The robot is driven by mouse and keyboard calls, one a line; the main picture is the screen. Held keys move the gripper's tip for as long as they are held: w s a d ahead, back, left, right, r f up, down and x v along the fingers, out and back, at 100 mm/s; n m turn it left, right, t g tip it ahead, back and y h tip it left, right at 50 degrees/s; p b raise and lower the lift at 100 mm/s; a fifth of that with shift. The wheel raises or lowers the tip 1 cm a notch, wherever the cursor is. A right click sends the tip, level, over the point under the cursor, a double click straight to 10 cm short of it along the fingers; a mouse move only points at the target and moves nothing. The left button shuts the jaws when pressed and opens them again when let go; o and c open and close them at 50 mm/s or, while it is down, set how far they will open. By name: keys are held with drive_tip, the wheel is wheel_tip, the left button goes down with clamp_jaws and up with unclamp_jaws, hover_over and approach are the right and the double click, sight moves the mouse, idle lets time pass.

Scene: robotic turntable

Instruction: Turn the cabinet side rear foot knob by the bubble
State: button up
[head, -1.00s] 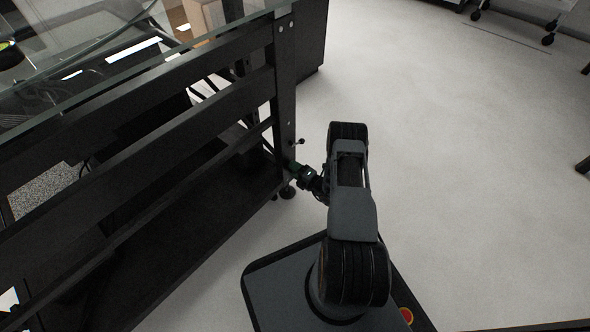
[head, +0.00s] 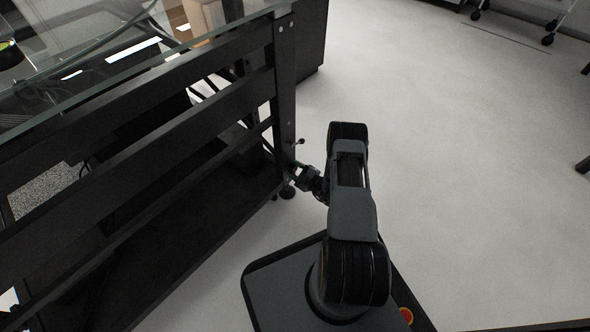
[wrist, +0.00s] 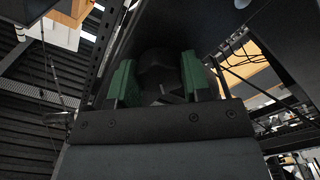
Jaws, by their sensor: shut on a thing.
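My gripper (head: 297,170) reaches the lower end of the black frame's corner post (head: 286,110) in the head view. In the wrist view, my gripper's green finger pads (wrist: 158,80) stand on either side of a dark round knob (wrist: 157,58), and the jaws are shut on it. The knob's far side is hidden in shadow. A black foot (head: 287,191) stands on the floor just below my gripper. I cannot make out a bubble level in either view.
The black frame with horizontal rails (head: 150,130) and a glass top (head: 100,75) fills the left. A small lever (head: 298,142) sticks out of the post above my gripper. The pale floor (head: 450,160) to the right is clear.

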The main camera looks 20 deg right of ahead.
drive_tip(key=shift+d+m, duration=0.1)
drive_tip(key=shift+m, duration=1.1)
drive_tip(key=o, duration=0.7)
drive_tip(key=shift+c, duration=0.2)
drive_tip(key=shift+o, duration=1.3)
